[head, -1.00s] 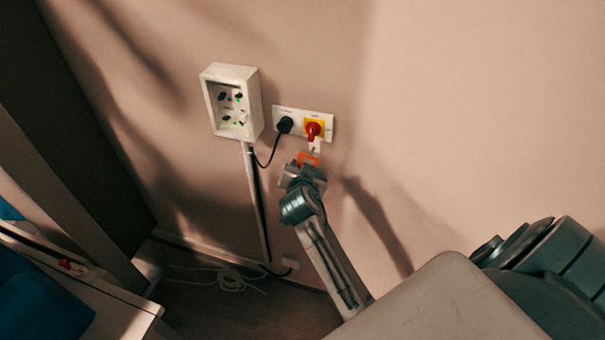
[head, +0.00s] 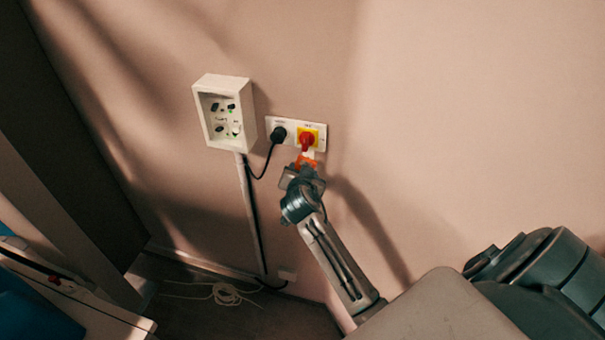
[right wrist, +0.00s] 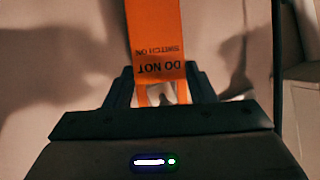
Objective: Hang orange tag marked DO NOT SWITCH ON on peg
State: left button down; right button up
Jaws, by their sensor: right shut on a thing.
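The orange tag (right wrist: 156,35) is held in my right gripper (right wrist: 165,88). In the right wrist view its dark lettering, DO NOT and SWITCH ON, reads upside down, and its far end runs out of the top of the picture. In the head view only a small orange part of the tag (head: 306,160) shows, just beyond my right gripper (head: 304,172) and just below the red rotary switch (head: 307,142) on its yellow plate. A small white piece (head: 309,154) shows between switch and tag. I cannot make out the peg clearly. My left gripper is out of view.
A black plug (head: 278,133) with a cable sits left of the switch on the same white plate. A white wall box (head: 224,112) is further left, with trunking (head: 252,215) below it. A coiled cable (head: 226,294) lies on the floor. The wall to the right is bare.

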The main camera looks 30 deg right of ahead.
dwell(0.4)
jog(key=o, duration=1.5)
jog(key=b+v, duration=0.3)
jog(key=v, duration=0.7)
jog(key=shift+s+a+r+b, duration=0.1)
jog(key=shift+s+a+b, duration=0.1)
jog(key=shift+s+b, duration=0.15)
